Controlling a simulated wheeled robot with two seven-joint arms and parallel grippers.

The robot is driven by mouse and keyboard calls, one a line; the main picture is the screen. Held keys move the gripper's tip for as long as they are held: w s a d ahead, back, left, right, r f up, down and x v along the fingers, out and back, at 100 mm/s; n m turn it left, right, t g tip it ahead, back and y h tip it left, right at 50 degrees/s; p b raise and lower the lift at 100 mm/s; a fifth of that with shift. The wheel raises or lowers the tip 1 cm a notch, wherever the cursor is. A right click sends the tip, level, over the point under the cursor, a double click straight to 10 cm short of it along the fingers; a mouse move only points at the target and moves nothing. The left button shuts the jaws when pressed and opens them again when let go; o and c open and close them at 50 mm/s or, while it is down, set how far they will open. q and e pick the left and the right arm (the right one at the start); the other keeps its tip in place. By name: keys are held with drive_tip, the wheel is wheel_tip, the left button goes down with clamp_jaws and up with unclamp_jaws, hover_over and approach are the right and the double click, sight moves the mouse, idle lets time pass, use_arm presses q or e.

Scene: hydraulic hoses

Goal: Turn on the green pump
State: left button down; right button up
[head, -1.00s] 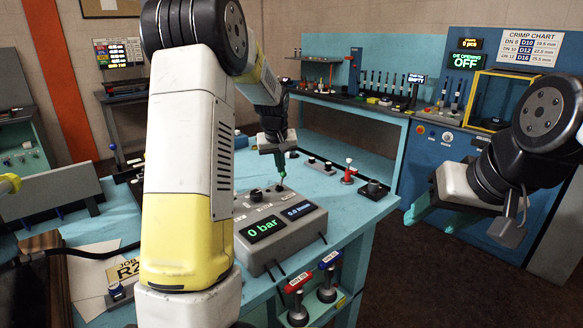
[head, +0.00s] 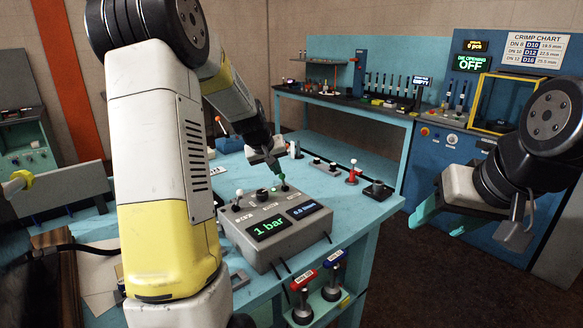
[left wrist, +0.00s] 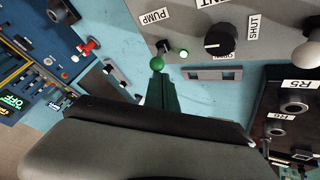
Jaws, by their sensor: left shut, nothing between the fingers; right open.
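The grey pump box (head: 290,243) sits on the light blue bench, its left display (head: 268,226) reading "1 bar". In the left wrist view, a green-balled toggle (left wrist: 157,62) stands by the "PUMP" label (left wrist: 155,19). A small green lamp (left wrist: 183,55) beside it looks lit. My left gripper (head: 280,182) points down at the box's back edge. Its dark green fingers (left wrist: 157,72) are shut and empty, tips right at the green ball; I cannot tell whether they touch. My right gripper (head: 436,215) is open and empty, off the bench at the right.
A black knob (left wrist: 219,40) marked "SHUT" and a white-balled lever (left wrist: 308,52) are near the toggle. Red and blue valve handles (head: 304,280) are at the bench front.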

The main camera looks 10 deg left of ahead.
use_arm(q)
drive_tip(key=shift+d+f, duration=0.2)
drive_tip(key=shift+f, duration=0.1)
